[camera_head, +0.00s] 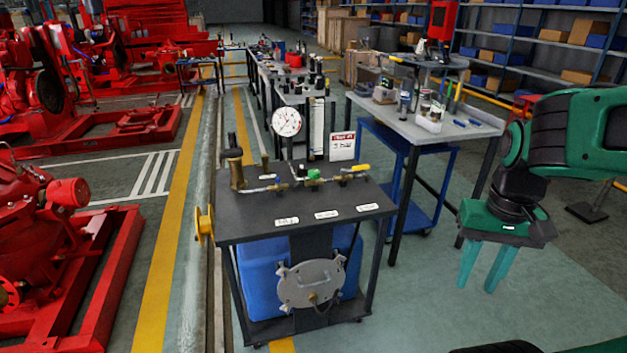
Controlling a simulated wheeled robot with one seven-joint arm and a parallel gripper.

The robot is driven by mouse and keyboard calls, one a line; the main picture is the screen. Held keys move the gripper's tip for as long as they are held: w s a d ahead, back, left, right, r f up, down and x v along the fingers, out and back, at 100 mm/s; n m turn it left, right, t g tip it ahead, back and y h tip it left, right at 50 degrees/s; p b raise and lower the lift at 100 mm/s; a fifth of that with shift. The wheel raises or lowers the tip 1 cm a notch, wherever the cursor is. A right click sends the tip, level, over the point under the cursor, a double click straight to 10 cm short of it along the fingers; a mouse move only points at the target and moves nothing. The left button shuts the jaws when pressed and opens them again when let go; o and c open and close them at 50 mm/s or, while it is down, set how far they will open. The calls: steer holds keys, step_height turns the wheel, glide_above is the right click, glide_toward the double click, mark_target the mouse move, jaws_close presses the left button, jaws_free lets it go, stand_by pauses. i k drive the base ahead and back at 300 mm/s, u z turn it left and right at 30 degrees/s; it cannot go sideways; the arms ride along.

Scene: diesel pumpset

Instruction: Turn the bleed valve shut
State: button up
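A dark test bench (262,222) stands in the middle with a brass pipe line across its top. On the line sit a green knob (313,174) and, at its right end, a valve with a yellow lever (357,168). The lever lies close to level. A yellow handwheel (205,225) is on the bench's left side. White labels lie along the front edge, too small to read, so I cannot tell which fitting is the bleed valve. My gripper (483,272) hangs at the right, fingers down, apart and empty, well clear of the bench.
A round gauge (287,122) and a red-and-white sign (342,146) stand at the bench's back. A blue tank (262,275) and round metal plate (311,285) are below. A grey worktable (465,128) with small items stands behind right. Red pumpsets fill the left. Floor right of the bench is open.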

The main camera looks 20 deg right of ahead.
mark_target(314, 174)
steer(key=k, duration=0.95)
steer(key=u, duration=0.55)
steer(key=i, duration=2.3)
steer(key=z, duration=0.65)
